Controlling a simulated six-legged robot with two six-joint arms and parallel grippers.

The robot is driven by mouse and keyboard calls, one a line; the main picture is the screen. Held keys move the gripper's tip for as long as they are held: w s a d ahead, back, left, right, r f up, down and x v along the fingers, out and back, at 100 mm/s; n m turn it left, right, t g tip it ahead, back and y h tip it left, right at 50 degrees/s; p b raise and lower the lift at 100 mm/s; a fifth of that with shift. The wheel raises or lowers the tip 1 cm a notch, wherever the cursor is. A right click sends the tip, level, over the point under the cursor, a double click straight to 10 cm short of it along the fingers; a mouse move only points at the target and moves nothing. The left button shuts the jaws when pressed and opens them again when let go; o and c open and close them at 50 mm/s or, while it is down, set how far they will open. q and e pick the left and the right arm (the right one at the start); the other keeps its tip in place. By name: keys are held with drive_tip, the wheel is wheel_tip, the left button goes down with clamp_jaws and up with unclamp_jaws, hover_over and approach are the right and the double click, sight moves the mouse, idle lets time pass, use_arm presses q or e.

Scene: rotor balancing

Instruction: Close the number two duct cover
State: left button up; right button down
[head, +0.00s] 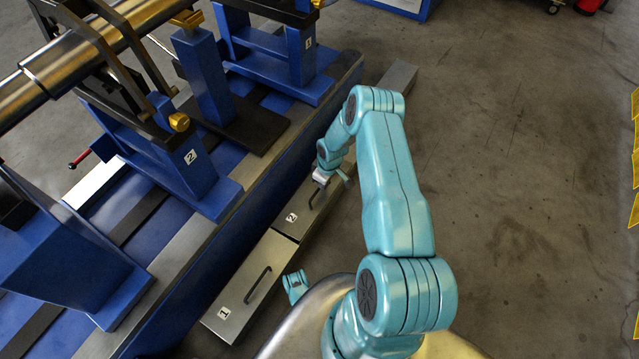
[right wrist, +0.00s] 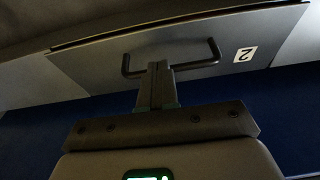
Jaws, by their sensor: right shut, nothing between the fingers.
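The number two duct cover (head: 302,210) is a grey metal lid with a black bar handle and a "2" label, in line with the number one cover. In the head view it looks nearly level with the duct. In the right wrist view the cover (right wrist: 100,62) shows a thin dark gap along its upper edge. My right gripper (head: 322,178) is at the far end of its handle. In the right wrist view my right gripper (right wrist: 157,68) is shut and empty, its fingertips overlapping the black handle (right wrist: 201,64); contact is unclear.
The number one cover (head: 244,287) lies nearer in the same duct. The blue machine base (head: 215,255) with a steel edge runs close along the duct's left. Blue pedestals carry a metal shaft (head: 75,65).

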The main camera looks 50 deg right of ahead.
drive_tip(key=shift+s+d+f, duration=0.1)
drive_tip(key=shift+s+f, duration=0.25)
drive_tip(key=shift+f, duration=0.1)
drive_tip(key=shift+s+f+b, duration=0.15)
drive_tip(key=shift+b, duration=0.15)
drive_tip(key=shift+s+f, duration=0.1)
idle(0.4)
